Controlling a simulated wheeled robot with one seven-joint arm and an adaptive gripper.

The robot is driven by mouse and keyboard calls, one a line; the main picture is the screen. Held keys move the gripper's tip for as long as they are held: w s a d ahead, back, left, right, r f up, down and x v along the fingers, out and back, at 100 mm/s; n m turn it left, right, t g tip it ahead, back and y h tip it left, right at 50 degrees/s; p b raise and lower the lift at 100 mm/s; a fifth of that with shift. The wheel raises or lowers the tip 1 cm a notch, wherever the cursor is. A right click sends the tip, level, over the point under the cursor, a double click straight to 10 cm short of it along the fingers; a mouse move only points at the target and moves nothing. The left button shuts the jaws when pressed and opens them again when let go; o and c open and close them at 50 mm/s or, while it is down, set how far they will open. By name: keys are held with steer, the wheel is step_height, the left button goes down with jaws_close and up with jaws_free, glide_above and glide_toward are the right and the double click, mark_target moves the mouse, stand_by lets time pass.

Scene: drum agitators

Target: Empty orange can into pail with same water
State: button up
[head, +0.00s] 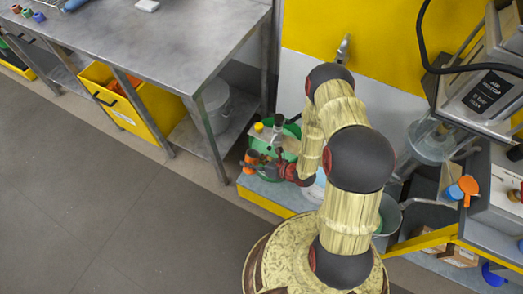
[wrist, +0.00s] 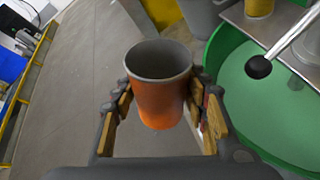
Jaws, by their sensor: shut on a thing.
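My gripper (wrist: 162,108) is shut on the orange can (wrist: 160,90) from both sides and holds it roughly upright, mouth facing the camera. The can's inside looks grey; I cannot tell how much water it holds. In the head view the orange can (head: 251,157) is at the end of my arm, just left of a green round tub (head: 262,137). The green tub also shows in the wrist view (wrist: 225,60), apart from the can on its right, with a pale green inside. A grey pail (head: 389,214) with green inside stands right of my arm, partly hidden by it.
A steel table (head: 170,45) stands at left, with a yellow crate (head: 145,115) and a grey pot (head: 214,103) under it. A black-knobbed lever (wrist: 260,67) reaches over the tub. The floor at lower left is clear.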

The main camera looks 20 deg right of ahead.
mark_target(249, 171)
steer(key=shift+n+t+h, duration=0.6)
steer(key=shift+n+t, duration=0.2)
steer(key=shift+n, duration=0.1)
steer(key=f+b, duration=0.1)
steer(key=s+a+f+b, duration=0.1)
steer(key=f, duration=0.1)
steer(key=f+b, duration=0.1)
steer(key=b, duration=0.1)
steer(key=shift+s+a+f, duration=0.15)
steer(key=shift+s+f, duration=0.05)
steer(key=shift+s+a+f+n+t+h+b, duration=0.1)
steer(key=shift+s+a+n+t+h+b, duration=0.25)
steer(key=shift+n, duration=0.35)
